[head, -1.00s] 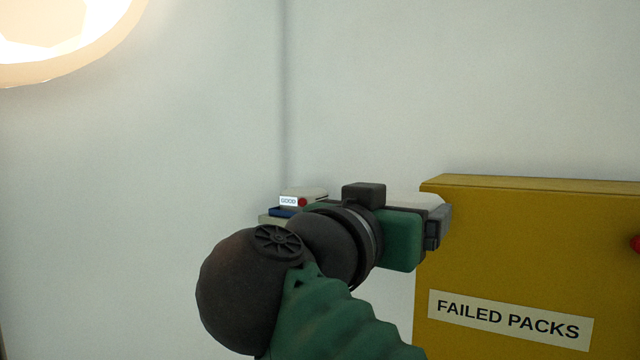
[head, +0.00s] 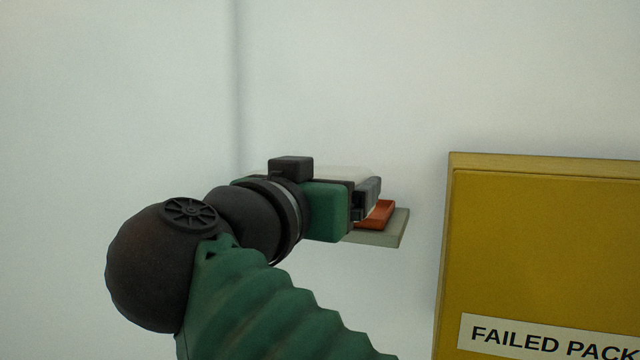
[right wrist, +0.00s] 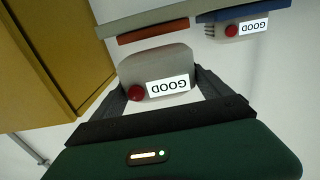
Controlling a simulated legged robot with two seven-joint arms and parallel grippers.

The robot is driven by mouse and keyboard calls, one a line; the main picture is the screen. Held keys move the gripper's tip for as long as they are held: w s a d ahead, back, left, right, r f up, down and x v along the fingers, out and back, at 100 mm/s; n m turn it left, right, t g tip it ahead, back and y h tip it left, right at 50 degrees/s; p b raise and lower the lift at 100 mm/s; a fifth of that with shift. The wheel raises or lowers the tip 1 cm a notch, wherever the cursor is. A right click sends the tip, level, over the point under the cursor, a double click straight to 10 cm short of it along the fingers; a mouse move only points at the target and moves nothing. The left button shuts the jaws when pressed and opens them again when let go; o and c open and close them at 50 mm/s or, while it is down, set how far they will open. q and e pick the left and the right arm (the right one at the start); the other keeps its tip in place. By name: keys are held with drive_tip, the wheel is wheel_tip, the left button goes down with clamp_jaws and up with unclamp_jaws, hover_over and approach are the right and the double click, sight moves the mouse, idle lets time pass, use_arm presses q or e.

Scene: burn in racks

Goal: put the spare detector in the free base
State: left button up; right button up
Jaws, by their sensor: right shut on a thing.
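My right gripper (head: 368,196) is shut on a white detector with a red button and a GOOD label, seen clearly in the right wrist view (right wrist: 158,72). In the head view only a pale strip of it shows behind the jaws. An orange base (head: 378,213) sits on a grey shelf (head: 392,238) just beyond the gripper; it also shows in the right wrist view (right wrist: 153,37), empty in the part I see. The detector is close to the orange base, but I cannot tell whether they touch. My left gripper is not in view.
In the right wrist view a blue base (right wrist: 240,13) on the same shelf holds another white detector (right wrist: 228,30) labelled GOOD. A yellow box (head: 540,250) marked FAILED PACKS is on the wall, right of the shelf. The wall above is clear.

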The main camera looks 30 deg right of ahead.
drive_tip(key=shift+w+f, duration=0.1)
drive_tip(key=shift+w, duration=0.2)
drive_tip(key=shift+w+d, duration=0.1)
drive_tip(key=shift+w, duration=0.3)
drive_tip(key=shift+w+d, duration=0.2)
drive_tip(key=shift+d, duration=0.1)
drive_tip(key=shift+w+d, duration=0.25)
drive_tip(key=shift+d, duration=0.35)
drive_tip(key=shift+w+d, duration=0.2)
drive_tip(key=shift+d, duration=0.4)
drive_tip(key=x, duration=0.5)
drive_tip(key=shift+w, duration=0.35)
drive_tip(key=shift+d+f+b, duration=0.15)
drive_tip(key=shift+f+b, duration=0.15)
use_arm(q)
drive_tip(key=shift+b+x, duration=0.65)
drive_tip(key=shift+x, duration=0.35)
use_arm(e)
drive_tip(key=shift+f, duration=0.95)
